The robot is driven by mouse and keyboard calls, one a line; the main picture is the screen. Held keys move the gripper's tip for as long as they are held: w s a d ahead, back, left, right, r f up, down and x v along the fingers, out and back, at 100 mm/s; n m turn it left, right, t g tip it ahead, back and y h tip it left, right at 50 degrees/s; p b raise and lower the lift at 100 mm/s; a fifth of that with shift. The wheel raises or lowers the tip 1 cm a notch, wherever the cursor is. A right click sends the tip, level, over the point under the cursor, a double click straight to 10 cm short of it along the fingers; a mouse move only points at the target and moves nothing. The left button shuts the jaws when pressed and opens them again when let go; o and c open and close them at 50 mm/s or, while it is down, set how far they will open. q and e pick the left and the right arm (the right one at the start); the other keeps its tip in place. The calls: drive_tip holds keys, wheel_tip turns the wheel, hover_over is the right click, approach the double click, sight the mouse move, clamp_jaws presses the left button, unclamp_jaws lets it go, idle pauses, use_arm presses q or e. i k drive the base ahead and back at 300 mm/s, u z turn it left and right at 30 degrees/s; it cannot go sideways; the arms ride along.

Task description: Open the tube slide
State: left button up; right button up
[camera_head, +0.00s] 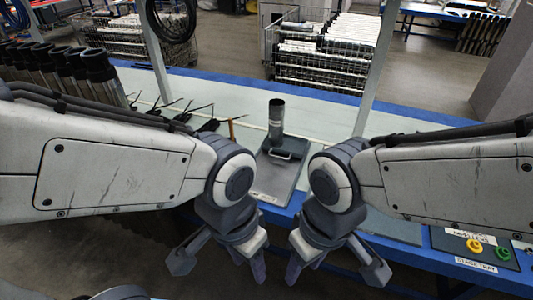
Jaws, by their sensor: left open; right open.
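A dark upright tube (276,122) stands on a grey metal plate (272,178) on the bench, between my two arms. A dark handle-like bar (282,154) lies across the plate just in front of the tube; this may be the slide. My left gripper (222,268) is open, pointing down in front of the bench's near edge, and holds nothing. My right gripper (335,272) is open and empty, also in front of the near edge. Both are apart from the tube and plate. My wrists hide part of the plate's surroundings.
A row of dark tubes (85,72) stands on the bench at the left. Thin black tools (205,122) lie nearby. Pale upright posts (378,70) rise from the bench. The bench right of the plate has free room.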

sight(293, 145)
drive_tip(key=z, duration=0.05)
drive_tip(key=i, duration=0.95)
drive_tip(key=u, duration=0.6)
